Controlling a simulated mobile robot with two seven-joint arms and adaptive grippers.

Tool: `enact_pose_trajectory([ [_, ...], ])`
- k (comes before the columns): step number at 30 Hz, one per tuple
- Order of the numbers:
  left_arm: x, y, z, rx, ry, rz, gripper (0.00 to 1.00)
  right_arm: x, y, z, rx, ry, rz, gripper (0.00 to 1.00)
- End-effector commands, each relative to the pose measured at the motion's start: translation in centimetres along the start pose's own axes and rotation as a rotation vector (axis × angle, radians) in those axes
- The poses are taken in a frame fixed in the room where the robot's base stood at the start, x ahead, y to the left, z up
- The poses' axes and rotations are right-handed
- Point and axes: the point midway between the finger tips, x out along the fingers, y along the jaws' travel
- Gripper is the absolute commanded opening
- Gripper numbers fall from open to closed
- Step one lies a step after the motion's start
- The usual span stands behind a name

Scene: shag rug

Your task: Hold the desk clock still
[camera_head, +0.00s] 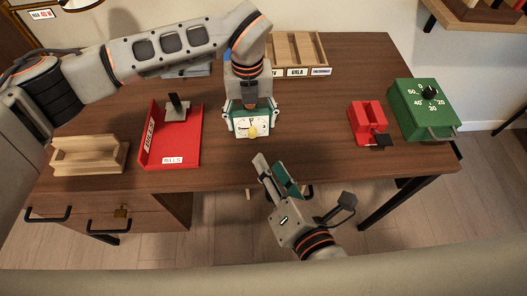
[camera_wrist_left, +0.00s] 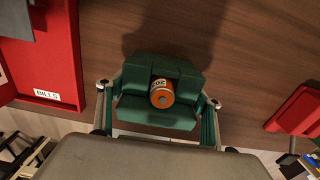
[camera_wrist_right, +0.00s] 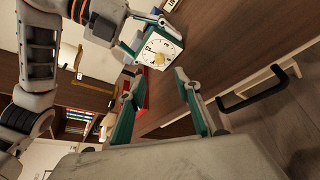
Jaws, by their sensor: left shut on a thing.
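In the left wrist view the clock's green back (camera_wrist_left: 158,70) shows an orange battery (camera_wrist_left: 162,94) in a recess. My right gripper (camera_head: 274,169) is open and empty, in front of the desk edge and apart from the clock.
A red bills tray (camera_head: 185,150) and a wooden holder (camera_head: 88,155) stand left of the clock. A red block-like object (camera_head: 368,119) and a green box with a dial (camera_head: 421,108) stand right. A wooden sorter (camera_head: 297,50) is behind. The desk between clock and red object is clear.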

Motion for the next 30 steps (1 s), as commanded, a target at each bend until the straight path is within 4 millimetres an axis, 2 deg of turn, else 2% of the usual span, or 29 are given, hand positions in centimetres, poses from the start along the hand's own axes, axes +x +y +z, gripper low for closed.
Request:
enact_pose_trajectory([
  [3,0.0,0.0,-0.1,0.001,0.001,0.0,0.39,-1.6,0.0,-0.1,0.001,0.001,0.0,0.33],
  [6,0.0,0.0,-0.1,0.001,0.001,0.0,0.39,-2.2,0.0,-0.1,0.0,0.001,-0.001,0.33],
  [19,0.0,0.0,-0.1,0.001,0.001,0.0,0.39,-2.5,0.0,0.0,0.0,0.0,0.0,0.33],
  [20,0.0,0.0,-0.1,0.001,0.001,0.0,0.73,-2.5,0.0,0.0,0.0,0.0,0.0,0.33],
  [21,0.0,0.0,-0.1,0.001,0.001,0.0,0.83,-2.5,0.0,0.0,0.0,0.0,0.0,0.33],
  [30,0.0,0.0,0.0,0.001,0.001,0.0,0.84,-2.5,0.0,0.0,0.0,0.0,0.0,0.33],
])
